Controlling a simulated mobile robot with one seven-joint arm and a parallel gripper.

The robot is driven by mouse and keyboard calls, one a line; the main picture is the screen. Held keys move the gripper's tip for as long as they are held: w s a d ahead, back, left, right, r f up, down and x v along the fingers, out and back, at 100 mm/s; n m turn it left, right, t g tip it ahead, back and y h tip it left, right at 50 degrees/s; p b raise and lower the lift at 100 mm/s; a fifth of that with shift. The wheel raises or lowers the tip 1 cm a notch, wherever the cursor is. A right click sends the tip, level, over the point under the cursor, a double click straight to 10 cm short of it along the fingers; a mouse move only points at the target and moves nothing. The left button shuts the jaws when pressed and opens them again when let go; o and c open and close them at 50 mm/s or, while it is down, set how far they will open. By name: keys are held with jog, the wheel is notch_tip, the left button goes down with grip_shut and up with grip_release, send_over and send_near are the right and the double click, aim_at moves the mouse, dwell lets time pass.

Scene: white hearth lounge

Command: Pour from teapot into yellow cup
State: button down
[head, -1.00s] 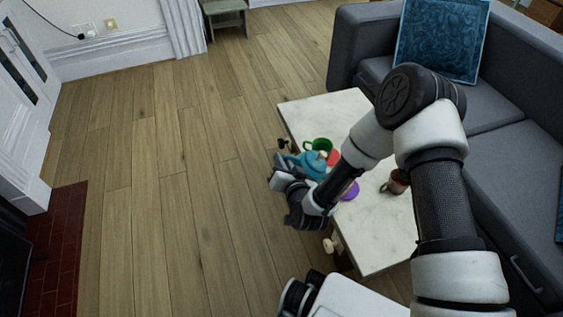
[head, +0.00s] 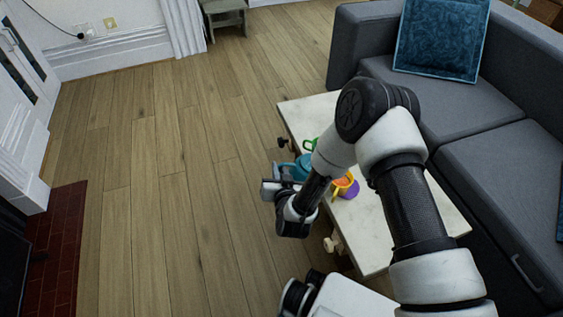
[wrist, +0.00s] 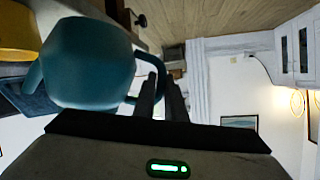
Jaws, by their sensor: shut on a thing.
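The teal teapot (head: 302,168) is at the left edge of the white table. It fills the upper left of the wrist view (wrist: 85,65). My gripper (wrist: 163,92) is shut on its handle; in the head view the gripper (head: 281,178) is at the teapot's near left side, partly hidden by my own wrist. The yellow cup (head: 338,189) stands to the right of the teapot, with an orange inside showing, by a purple saucer-like thing (head: 352,190). A yellow surface, likely the cup, is cut off at the left of the wrist view (wrist: 15,35).
A green cup (head: 309,144) is behind the teapot, partly hidden by my arm. The white table (head: 372,235) runs beside the grey sofa (head: 490,180). My arm covers much of the tabletop. The wooden floor (head: 165,200) to the left is clear.

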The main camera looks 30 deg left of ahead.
jog(key=shift+a+f+n+h, duration=0.15)
jog(key=shift+f+n+h, duration=0.25)
jog(key=shift+f+n, duration=0.3)
jog(key=shift+f+t, duration=0.15)
jog(key=shift+t, duration=0.15)
jog(key=shift+r+p, duration=1.25)
jog(key=shift+r, duration=0.75)
jog(key=shift+w, duration=0.1)
